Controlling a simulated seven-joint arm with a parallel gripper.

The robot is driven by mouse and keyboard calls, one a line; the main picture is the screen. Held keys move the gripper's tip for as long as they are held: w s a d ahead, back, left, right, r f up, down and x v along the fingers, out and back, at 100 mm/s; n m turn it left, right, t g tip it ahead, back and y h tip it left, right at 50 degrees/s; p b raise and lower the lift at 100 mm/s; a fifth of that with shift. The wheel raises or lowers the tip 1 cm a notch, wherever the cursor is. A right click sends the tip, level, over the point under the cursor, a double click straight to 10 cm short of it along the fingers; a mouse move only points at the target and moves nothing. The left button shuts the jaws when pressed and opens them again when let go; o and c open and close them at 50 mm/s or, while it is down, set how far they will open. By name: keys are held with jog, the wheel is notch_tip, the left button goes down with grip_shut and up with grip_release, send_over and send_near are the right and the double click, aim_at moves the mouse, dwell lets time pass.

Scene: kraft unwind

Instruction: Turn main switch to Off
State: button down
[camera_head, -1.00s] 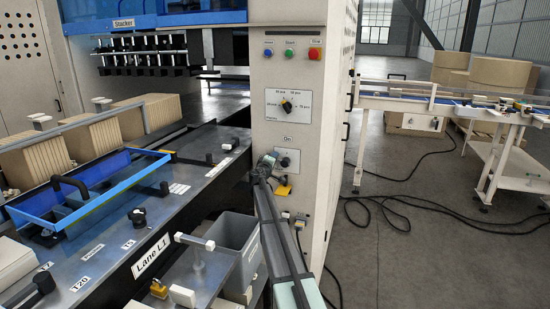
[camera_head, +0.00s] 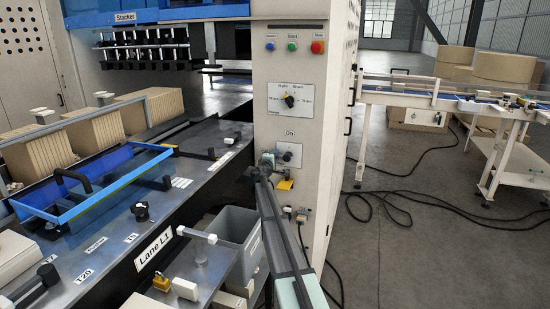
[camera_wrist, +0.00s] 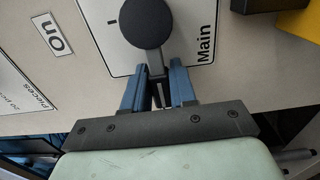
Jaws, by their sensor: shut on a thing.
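The main switch is on a pale plate (camera_head: 291,151) low on the white cabinet front, under an "On" label. In the wrist view its dark round knob (camera_wrist: 146,24) stands on the white plate (camera_wrist: 110,52) marked "Main" and "I". The "On" label (camera_wrist: 50,34) is to the left there. My gripper (camera_wrist: 158,84) has its blue fingers shut on a dark part of the main switch below the round knob. The fingers hide part of the switch, and I cannot tell its exact angle. In the head view my gripper (camera_head: 268,162) reaches the switch from below left.
Above are a selector dial (camera_head: 289,101) and blue, green and red buttons (camera_head: 317,47). A yellow piece (camera_head: 285,184) hangs just below the switch. A grey bin (camera_head: 235,235) and the lane table (camera_head: 110,225) stand left. Black cables lie on the floor right.

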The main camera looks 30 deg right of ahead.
jog(key=c, duration=1)
grip_release()
jog(key=v, duration=1.4)
